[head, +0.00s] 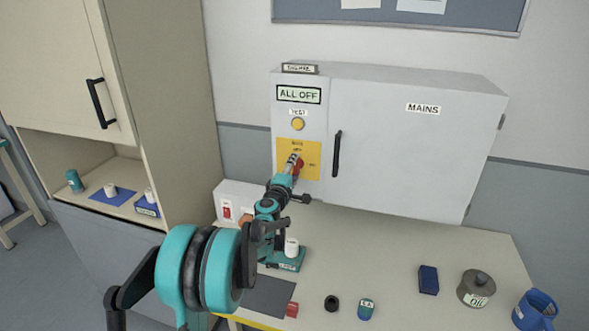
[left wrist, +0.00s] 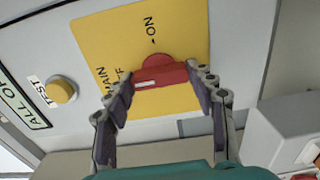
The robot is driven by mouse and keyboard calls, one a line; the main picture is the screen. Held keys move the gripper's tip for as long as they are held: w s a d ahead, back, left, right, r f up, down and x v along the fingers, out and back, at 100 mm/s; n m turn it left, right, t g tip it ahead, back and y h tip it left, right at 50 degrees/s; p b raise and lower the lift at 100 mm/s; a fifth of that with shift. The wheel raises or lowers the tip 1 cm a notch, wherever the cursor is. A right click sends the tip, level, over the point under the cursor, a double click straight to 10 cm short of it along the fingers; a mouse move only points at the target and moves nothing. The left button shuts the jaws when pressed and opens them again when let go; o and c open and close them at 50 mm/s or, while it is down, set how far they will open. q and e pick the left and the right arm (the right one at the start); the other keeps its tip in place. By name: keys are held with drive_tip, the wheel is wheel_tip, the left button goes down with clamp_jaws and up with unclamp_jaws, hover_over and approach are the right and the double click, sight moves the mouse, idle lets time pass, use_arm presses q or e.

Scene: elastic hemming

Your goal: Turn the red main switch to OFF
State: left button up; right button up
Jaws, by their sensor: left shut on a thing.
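The red main switch (head: 299,167) sits on a yellow plate (head: 315,146) on the front of the grey cabinet. It shows large in the left wrist view (left wrist: 160,76) as a red bar handle on a round base. My left gripper (head: 294,162) has its two fingers on either end of the handle and is shut on it. The handle's white mark lies on its left part in the left wrist view, towards the partly hidden label ending in F, beside "MAIN". The "ON" label (left wrist: 150,30) lies at the top, off the handle's line. My right gripper is not in view.
A yellow test button (head: 298,124) sits above the plate, under an "ALL OFF" sign (head: 299,95). The cabinet door (head: 410,140) has a black handle. The bench holds a dark blue box (head: 428,280), an oil can (head: 476,289) and a blue mug (head: 536,310).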

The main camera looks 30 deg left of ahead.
use_arm(q)
drive_tip(key=o, duration=1.2)
drive_tip(key=shift+c, duration=0.2)
drive_tip(key=v, duration=1.2)
drive_tip(key=shift+f, duration=0.1)
